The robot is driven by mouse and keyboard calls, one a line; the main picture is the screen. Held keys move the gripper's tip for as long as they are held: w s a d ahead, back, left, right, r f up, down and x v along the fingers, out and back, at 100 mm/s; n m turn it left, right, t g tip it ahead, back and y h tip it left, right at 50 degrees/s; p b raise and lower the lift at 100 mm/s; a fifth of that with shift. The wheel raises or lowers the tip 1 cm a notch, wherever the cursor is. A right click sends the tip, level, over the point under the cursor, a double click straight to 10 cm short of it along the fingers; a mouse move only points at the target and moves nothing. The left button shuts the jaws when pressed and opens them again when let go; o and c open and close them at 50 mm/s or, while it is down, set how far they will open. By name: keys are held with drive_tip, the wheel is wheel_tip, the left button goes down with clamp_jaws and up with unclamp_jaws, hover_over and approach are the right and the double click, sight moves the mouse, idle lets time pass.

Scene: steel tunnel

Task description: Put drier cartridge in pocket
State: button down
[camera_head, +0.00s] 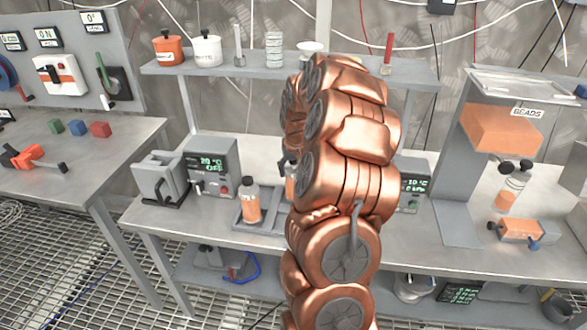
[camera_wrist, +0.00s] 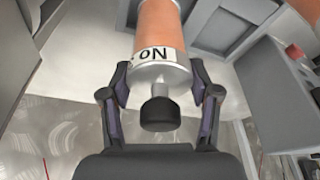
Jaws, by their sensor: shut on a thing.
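In the wrist view my gripper (camera_wrist: 160,86) is shut on a drier cartridge (camera_wrist: 163,30) with an orange body, a pale band with dark lettering, a pale metal-looking end and a black cap. The cap end points toward my palm. An orange cartridge (camera_head: 251,203) with a pale top stands upright in a low grey tray (camera_head: 238,222) on the middle bench. Part of another orange item (camera_head: 291,186) shows at the arm's left edge; I cannot tell whether it is the held one. I cannot tell which opening is the pocket.
A grey display unit (camera_head: 212,166) and a grey clamp-like fixture (camera_head: 159,178) stand left of the tray. At right is the BEADS hopper (camera_head: 503,130), with a part-orange bottle (camera_head: 512,188) below. A shelf (camera_head: 220,70) with pots runs above. Bench surface left of my arm is partly clear.

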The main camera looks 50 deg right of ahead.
drive_tip(key=shift+c, duration=1.2)
unclamp_jaws()
drive_tip(key=shift+f, duration=0.1)
drive_tip(key=shift+r, duration=0.65)
drive_tip(key=b+v, duration=0.2)
drive_tip(key=v, duration=0.9)
drive_tip(key=shift+b, duration=0.3)
